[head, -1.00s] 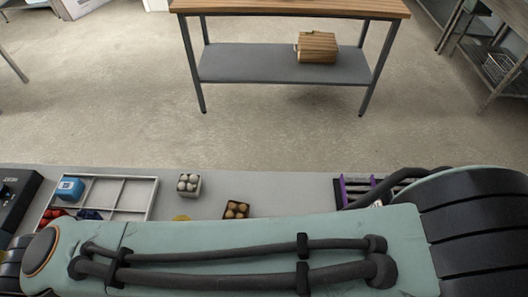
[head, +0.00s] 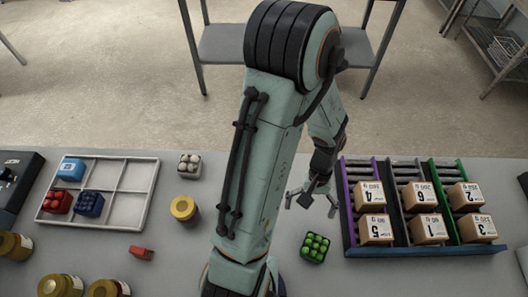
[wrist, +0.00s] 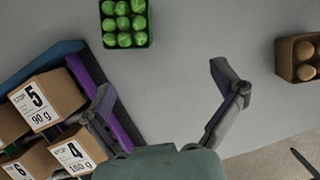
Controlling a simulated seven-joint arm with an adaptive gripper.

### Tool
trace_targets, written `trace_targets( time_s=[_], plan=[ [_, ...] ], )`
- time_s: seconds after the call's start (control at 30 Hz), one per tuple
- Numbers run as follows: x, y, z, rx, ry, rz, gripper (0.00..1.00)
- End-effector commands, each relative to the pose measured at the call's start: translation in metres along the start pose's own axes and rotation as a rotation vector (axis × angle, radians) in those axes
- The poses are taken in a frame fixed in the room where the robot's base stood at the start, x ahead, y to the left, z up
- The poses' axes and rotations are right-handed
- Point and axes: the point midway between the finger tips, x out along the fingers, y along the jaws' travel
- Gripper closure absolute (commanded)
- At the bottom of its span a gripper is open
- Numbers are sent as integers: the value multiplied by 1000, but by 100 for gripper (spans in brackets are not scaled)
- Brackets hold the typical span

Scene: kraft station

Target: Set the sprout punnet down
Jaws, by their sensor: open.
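The sprout punnet (head: 315,247), a dark green tray of round bright green sprouts, sits upright on the grey counter, left of the box rack. It also shows at the top of the wrist view (wrist: 124,23). My gripper (head: 311,204) is open and empty, its fingers spread, a little beyond the punnet in the head view. In the wrist view my gripper (wrist: 162,80) has bare counter between its fingers, and the punnet lies outside them, apart.
A rack (head: 420,249) of numbered cartons stands at right, close to one finger in the wrist view. A brown punnet (wrist: 298,57) shows at the wrist view's right. A sectioned white tray (head: 133,176), a white-item punnet (head: 189,165) and yellow-lidded jars stand at left.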

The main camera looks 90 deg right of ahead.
Motion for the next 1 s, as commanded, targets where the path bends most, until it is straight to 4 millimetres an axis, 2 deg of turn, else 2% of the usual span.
trace_targets(
  time_s=[0.03,0.1,0.23,0.7,1.0],
  plan=[
    [10,15,11,75,-30,-29,6],
    [19,27,22,144,-52,-58,6],
    [25,38,31,205,-59,-83,6],
    [86,33,35,211,-59,-85,6],
    [90,33,34,210,-56,-84,6]
  ],
)
